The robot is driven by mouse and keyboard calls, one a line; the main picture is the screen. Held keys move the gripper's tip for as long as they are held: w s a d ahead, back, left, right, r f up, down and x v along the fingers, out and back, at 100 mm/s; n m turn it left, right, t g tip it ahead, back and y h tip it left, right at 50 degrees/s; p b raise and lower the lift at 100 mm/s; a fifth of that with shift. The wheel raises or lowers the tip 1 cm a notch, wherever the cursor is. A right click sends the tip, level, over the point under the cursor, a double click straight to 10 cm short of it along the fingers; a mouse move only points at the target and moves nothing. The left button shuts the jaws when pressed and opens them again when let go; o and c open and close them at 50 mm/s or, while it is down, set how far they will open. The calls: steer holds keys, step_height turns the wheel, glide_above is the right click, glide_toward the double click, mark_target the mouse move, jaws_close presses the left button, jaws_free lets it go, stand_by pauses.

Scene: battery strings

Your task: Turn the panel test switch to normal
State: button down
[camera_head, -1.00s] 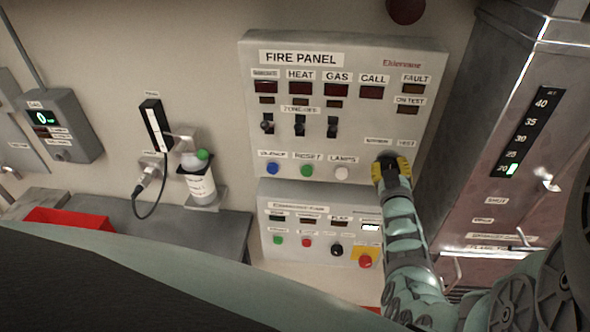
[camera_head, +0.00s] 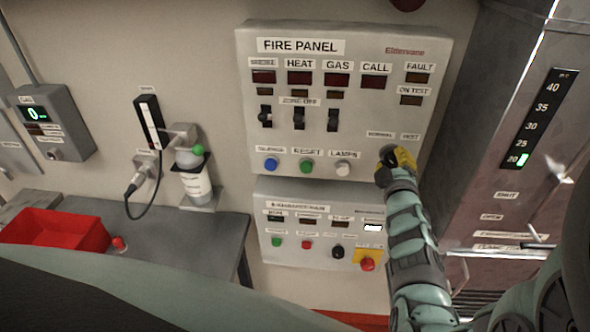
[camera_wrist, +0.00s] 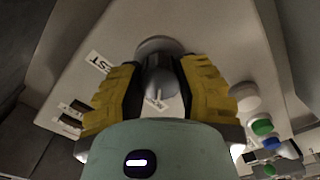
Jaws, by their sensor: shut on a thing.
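The fire panel (camera_head: 345,55) is a grey box on the wall, with lamps, three zone-off toggles and a row of buttons. Its test switch sits at the lower right, below the labels "NORMAL" and "TEST", and is hidden by my gripper in the head view. In the wrist view the switch knob (camera_wrist: 158,80) is a dark grey rotary knob on a round base, between my yellow fingers. My gripper (camera_head: 396,157) is shut on the knob, also seen in the wrist view (camera_wrist: 160,92). Which label the knob points at cannot be told.
A second control panel (camera_head: 322,252) with small buttons and a red mushroom button (camera_head: 367,264) hangs just below. A tall metal cabinet (camera_head: 500,150) stands close on the right. A red bin (camera_head: 55,230) and bench (camera_head: 180,240) are at left.

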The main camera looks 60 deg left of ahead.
steer(key=shift+a, duration=0.1)
stand_by(0.3)
steer(key=c, duration=0.6)
jaws_free()
steer(key=shift+o, duration=0.2)
steer(key=v, duration=1.2)
steer(key=shift+r, duration=0.1)
